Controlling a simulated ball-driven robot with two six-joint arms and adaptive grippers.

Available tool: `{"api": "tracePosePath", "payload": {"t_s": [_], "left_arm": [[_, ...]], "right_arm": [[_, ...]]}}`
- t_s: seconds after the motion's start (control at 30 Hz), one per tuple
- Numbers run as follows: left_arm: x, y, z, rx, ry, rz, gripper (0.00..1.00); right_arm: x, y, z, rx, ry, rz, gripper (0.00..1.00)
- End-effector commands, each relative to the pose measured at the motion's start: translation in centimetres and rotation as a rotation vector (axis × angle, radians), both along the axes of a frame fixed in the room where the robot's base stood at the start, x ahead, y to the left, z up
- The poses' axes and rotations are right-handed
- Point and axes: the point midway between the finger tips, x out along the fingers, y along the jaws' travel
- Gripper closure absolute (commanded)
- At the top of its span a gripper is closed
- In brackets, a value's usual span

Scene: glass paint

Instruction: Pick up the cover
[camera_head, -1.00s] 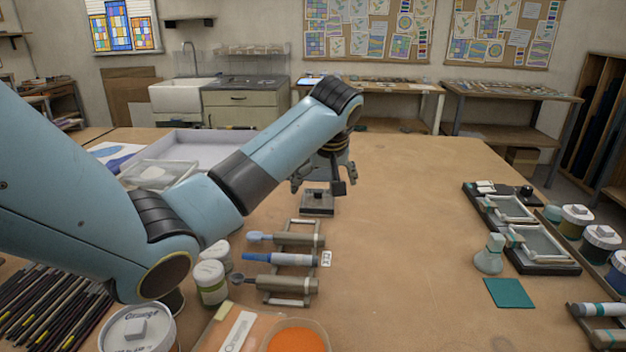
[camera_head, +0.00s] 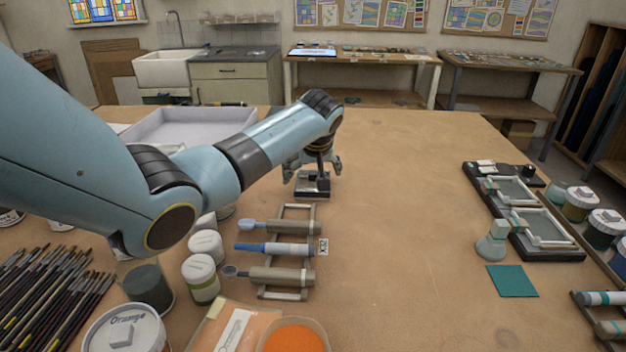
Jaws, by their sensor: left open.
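My left gripper (camera_head: 313,174) comes in from the left, points down and is open. No other thing can be surely named as the cover; the piece's top is partly hidden by the gripper. My right gripper is not in view.
A rack (camera_head: 285,294) with several tools lies in front of the gripper. White-lidded jars (camera_head: 202,267) stand left of it. Black trays (camera_head: 545,242), a grey-green stamp (camera_head: 492,240) and a teal square (camera_head: 513,281) are at right. The table's middle is clear.

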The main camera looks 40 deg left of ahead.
Motion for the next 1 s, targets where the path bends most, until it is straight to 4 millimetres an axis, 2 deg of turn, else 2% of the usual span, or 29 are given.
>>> {"api": "tracePosePath", "payload": {"t_s": [0.13,0.4,0.8,1.0], "left_arm": [[0.5,0.6,-1.3,0.001,-0.001,0.000,0.00],[0.6,0.6,-1.5,0.001,-0.001,-0.001,0.01],[0.5,0.6,-1.5,0.000,0.000,-0.001,0.53],[0.5,0.6,-1.5,0.000,0.000,-0.001,0.54]], "right_arm": [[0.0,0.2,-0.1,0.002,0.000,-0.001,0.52],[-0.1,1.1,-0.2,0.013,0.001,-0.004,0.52],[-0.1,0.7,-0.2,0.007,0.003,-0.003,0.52],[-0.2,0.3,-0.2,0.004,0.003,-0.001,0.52]]}}
